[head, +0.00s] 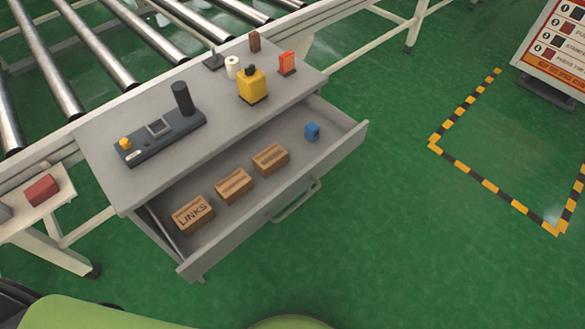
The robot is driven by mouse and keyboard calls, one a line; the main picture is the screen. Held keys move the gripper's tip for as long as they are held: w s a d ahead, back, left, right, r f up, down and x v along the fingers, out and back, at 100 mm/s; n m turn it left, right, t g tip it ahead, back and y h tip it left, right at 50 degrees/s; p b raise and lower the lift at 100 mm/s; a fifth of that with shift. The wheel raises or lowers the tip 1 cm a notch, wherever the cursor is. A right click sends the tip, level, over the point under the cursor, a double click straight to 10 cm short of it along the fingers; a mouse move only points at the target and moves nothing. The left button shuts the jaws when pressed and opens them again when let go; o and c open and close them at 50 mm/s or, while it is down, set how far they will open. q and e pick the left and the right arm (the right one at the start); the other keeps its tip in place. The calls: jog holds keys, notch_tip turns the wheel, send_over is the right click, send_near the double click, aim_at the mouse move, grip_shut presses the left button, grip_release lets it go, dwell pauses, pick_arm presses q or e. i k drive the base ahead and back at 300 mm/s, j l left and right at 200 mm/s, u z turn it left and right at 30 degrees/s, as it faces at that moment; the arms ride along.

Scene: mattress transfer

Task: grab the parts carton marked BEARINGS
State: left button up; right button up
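Three brown cartons lie in a row in the open grey drawer (330,158) under the grey desk top. The nearest carton (193,215) reads LINKS. The middle carton (233,186) and the far carton (270,159) have dark markings on top that are too small to read here. I cannot tell which carton, if any, is marked BEARINGS. The cartons stand apart with small gaps, and nothing covers them. Neither of my grippers shows in this view.
A blue item (312,131) sits at the drawer's right end. The desk (205,85) bears a control box (158,137), a yellow container (252,85) and small items. A roller conveyor (60,65) runs behind. Green floor (400,220) is clear in front and right.

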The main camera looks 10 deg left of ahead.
aim_at(233, 186)
jog(key=i+j+u, duration=0.1)
jog(key=u, duration=0.65)
